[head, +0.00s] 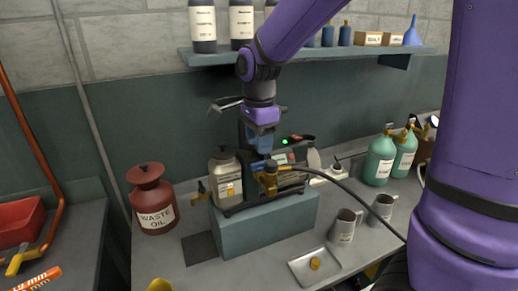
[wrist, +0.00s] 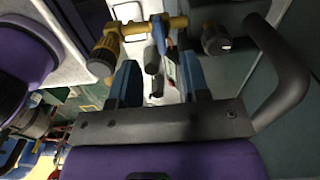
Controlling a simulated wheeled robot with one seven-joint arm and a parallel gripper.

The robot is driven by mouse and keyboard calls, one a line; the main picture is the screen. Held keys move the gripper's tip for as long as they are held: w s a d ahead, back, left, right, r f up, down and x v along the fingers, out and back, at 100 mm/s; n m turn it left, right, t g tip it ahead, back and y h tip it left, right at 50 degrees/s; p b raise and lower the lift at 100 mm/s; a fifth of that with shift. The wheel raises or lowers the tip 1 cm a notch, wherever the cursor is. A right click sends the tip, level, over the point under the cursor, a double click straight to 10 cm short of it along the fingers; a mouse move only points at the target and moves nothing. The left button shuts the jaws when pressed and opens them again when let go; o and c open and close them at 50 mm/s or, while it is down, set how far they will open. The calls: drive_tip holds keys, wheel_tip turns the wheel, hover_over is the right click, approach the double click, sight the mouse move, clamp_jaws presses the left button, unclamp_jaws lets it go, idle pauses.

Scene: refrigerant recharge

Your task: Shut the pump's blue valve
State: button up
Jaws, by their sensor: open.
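The pump (head: 290,180) is a dark machine with a green light, standing on a blue-grey block. At its front is a brass valve fitting (head: 268,181) with a black hose; the fitting also shows in the wrist view (wrist: 135,28). The blue valve handle (wrist: 166,42) shows in the wrist view at the brass pipe, just beyond my fingertips and roughly between them. My gripper (head: 262,150) points down over the pump, just above the brass fitting. In the wrist view its blue fingers (wrist: 158,78) are apart. I cannot tell whether a finger touches the handle.
A cream bottle (head: 226,178) stands left of the pump, and a red waste oil can (head: 152,200) farther left. Metal mugs (head: 345,226) and a small tray (head: 300,268) are in front at right. Green cylinders (head: 380,160) stand at right. A shelf (head: 300,52) hangs behind.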

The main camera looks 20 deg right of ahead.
sight(260, 163)
wheel_tip(260, 163, up, 4)
drive_tip(key=shift+r, duration=0.1)
idle(0.4)
drive_tip(key=s+d+r+n+t, duration=0.2)
drive_tip(key=s+d+r+n, duration=0.1)
drive_tip(key=s+n, duration=0.5)
drive_tip(key=s+d+r+n+t, duration=0.3)
drive_tip(key=s+n, duration=0.6)
drive_tip(key=s, duration=0.4)
drive_tip(key=shift+d, duration=0.45)
drive_tip(key=shift+r, duration=0.1)
drive_tip(key=shift+c, duration=0.4)
idle(0.5)
